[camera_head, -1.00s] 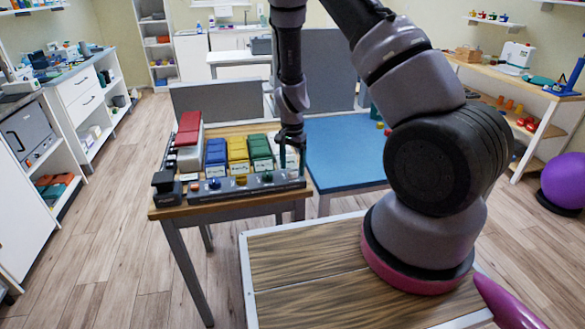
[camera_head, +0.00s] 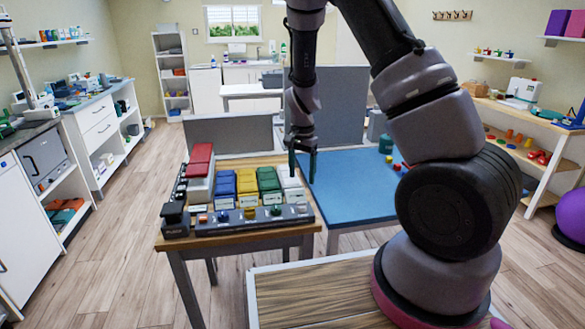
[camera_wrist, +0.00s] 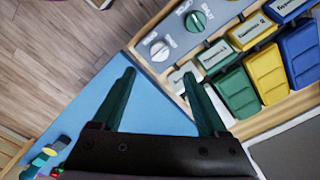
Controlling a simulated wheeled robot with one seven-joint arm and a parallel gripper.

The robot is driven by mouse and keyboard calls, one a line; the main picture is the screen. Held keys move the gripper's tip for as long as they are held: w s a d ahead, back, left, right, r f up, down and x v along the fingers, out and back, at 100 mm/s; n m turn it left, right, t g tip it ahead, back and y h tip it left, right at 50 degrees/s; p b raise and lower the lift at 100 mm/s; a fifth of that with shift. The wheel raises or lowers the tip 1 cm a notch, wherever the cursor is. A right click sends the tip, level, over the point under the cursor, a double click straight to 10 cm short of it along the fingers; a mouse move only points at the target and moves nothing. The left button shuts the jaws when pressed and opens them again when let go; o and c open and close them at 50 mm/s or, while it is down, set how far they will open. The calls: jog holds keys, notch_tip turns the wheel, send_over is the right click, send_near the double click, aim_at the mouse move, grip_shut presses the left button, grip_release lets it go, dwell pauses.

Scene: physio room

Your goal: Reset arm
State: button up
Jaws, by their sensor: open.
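My gripper (camera_head: 302,165) hangs over the right end of the wooden table (camera_head: 270,240), near the edge of the blue mat (camera_head: 365,190). In the wrist view my gripper (camera_wrist: 165,100) has its two dark green fingers well apart, with nothing between them but the blue surface below. A row of bins, blue (camera_head: 223,187), yellow (camera_head: 247,185), green (camera_head: 269,184) and white (camera_head: 291,187), stands on the wooden table. The white bin is just below and beside my gripper. A grey panel with knobs (camera_head: 255,219) runs along the table's front.
A red-topped box (camera_head: 200,160) stands at the table's left. Grey partitions (camera_head: 230,135) rise behind. Small coloured items (camera_head: 386,145) lie on the blue mat's far right. Open wooden floor (camera_head: 120,230) lies to the left.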

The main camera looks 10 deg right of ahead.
jog(key=s+d+r+n+t+y, duration=0.1)
jog(key=s+r+t, duration=0.15)
jog(key=r, duration=0.85)
jog(key=s+d+r+n+t+y, duration=0.15)
jog(key=s+r, duration=0.25)
jog(key=r, duration=0.8)
jog(key=s+d+r+n+t, duration=0.2)
jog(key=s+d+r+t, duration=0.1)
jog(key=s+r, duration=0.9)
jog(key=s, duration=0.4)
jog(key=shift+d, duration=0.25)
jog(key=shift+n+h, duration=0.25)
